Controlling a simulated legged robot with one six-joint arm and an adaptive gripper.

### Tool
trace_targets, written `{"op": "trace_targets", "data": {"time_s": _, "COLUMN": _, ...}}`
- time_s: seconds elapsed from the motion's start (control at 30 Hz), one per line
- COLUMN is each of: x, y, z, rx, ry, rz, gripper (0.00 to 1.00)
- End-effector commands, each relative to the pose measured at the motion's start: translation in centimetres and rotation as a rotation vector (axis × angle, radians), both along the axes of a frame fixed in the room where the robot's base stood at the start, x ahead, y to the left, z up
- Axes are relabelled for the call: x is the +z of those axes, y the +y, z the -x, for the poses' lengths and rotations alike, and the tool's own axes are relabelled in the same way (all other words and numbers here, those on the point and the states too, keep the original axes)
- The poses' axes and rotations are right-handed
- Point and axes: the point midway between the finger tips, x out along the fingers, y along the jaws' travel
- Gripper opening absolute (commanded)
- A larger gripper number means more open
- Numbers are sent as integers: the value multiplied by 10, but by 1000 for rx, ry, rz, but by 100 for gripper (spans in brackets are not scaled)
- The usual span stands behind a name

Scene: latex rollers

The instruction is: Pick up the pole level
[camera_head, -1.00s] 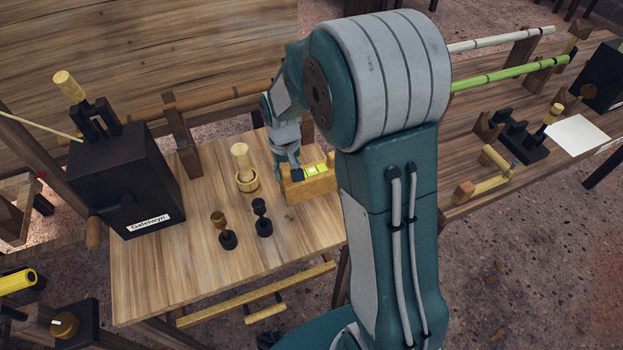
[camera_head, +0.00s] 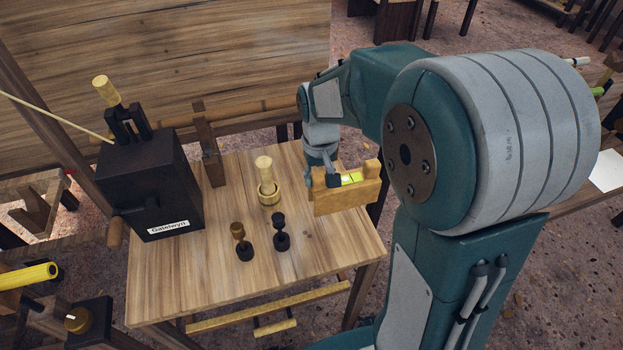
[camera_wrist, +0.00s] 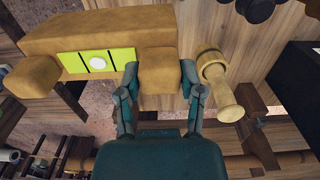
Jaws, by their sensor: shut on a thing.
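The pole level is a tan wooden block with a bright yellow-green vial (camera_head: 351,179). It shows in the head view (camera_head: 345,196) near the right edge of the small wooden table. In the wrist view the level (camera_wrist: 110,32) fills the upper left, its vial window facing the camera. In the wrist view my gripper (camera_wrist: 158,80) is shut on the level's end block, one finger on each side. Whether the level's underside touches the table is hard to tell.
The wooden table (camera_head: 190,285) holds a pale wooden pestle-like piece in a cup (camera_head: 267,185), a brown knob (camera_head: 240,240), a black knob (camera_head: 281,232) and a black box labelled Gatelwyn (camera_head: 155,190). A wooden pole (camera_head: 240,109) runs behind. The table's front is clear.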

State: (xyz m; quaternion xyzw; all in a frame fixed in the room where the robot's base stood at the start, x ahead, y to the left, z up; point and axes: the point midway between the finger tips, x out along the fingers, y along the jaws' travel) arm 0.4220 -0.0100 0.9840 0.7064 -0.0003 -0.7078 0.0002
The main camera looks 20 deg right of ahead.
Motion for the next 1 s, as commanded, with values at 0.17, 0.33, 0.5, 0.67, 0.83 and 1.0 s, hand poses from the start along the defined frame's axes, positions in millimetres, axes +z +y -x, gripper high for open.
{"op": "trace_targets", "data": {"time_s": 0.17, "x": 22, "y": -7, "z": 24, "rx": -1, "ry": -4, "rz": 0, "gripper": 8}}
{"op": "trace_targets", "data": {"time_s": 0.33, "x": 33, "y": -15, "z": 50, "rx": -2, "ry": -4, "rz": 0, "gripper": 8}}
{"op": "trace_targets", "data": {"time_s": 0.5, "x": 44, "y": -21, "z": 73, "rx": -2, "ry": -4, "rz": 1, "gripper": 8}}
{"op": "trace_targets", "data": {"time_s": 0.67, "x": 51, "y": -26, "z": 88, "rx": -1, "ry": -4, "rz": 1, "gripper": 8}}
{"op": "trace_targets", "data": {"time_s": 0.83, "x": 55, "y": -28, "z": 96, "rx": -1, "ry": -3, "rz": 1, "gripper": 8}}
{"op": "trace_targets", "data": {"time_s": 1.0, "x": 71, "y": -28, "z": 97, "rx": 0, "ry": -5, "rz": 1, "gripper": 8}}
